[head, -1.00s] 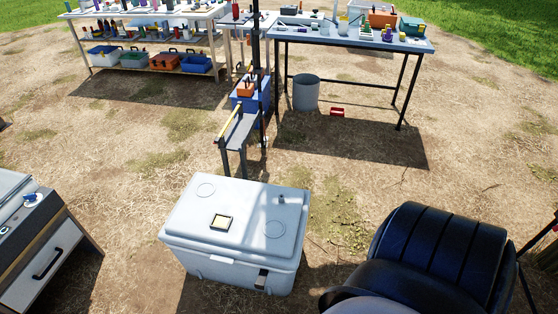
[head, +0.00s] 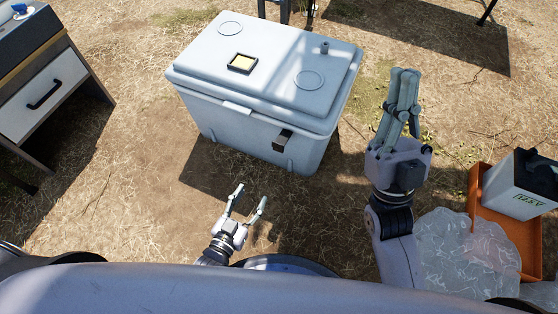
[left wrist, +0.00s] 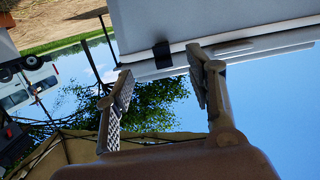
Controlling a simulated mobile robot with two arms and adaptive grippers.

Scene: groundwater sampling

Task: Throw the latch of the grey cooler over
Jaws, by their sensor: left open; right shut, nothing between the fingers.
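The grey cooler (head: 235,118) stands on the ground at the upper middle of the head view, its lid down. Its dark latch (head: 283,140) is on the front face, right of the middle, just under the lid edge. The latch (left wrist: 162,54) also shows in the left wrist view, between and beyond the fingertips. My left gripper (head: 248,196) is open and empty in front of the cooler, below the latch and apart from it; its fingers (left wrist: 160,78) frame the latch in the wrist view. My right gripper (head: 404,82) is shut and empty, right of the cooler.
A drawer cabinet (head: 45,88) stands at the left. At the right are an orange tray (head: 478,200), a white and black box marked 12.5V (head: 520,184) and a clear plastic bag (head: 455,245). Bare ground lies between the cooler and me.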

